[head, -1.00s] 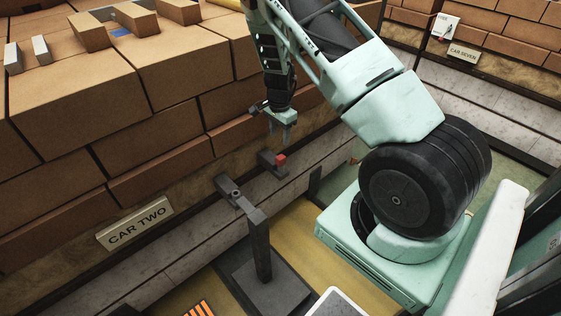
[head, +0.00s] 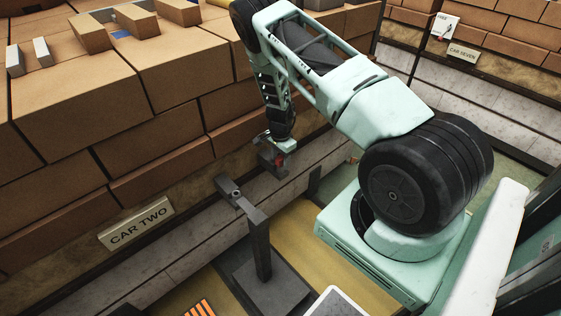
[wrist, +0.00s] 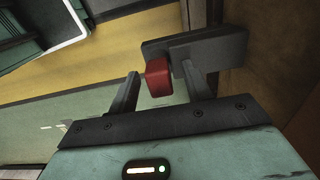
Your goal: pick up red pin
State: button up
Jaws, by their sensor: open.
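The red pin (wrist: 158,77) shows in the wrist view as a small red block at the end of a dark grey bar (wrist: 222,50). In the head view the red pin (head: 279,158) is partly hidden by my gripper. My gripper (wrist: 160,80) is open, with one finger on each side of the pin in the wrist view. The right finger is close to the pin, and a gap shows on the left. I cannot tell whether either finger touches it. In the head view my gripper (head: 278,160) points down at the pin beside the brick stack.
A dark grey stand (head: 262,245) with an arm at its top stands just in front of the pin. Stacked brown bricks (head: 160,175) rise behind and to the left, with a "CAR TWO" sign (head: 136,223). Yellow floor (head: 325,240) shows between the stand and my base.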

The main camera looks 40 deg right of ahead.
grip_shut()
jog(key=shift+r, duration=0.15)
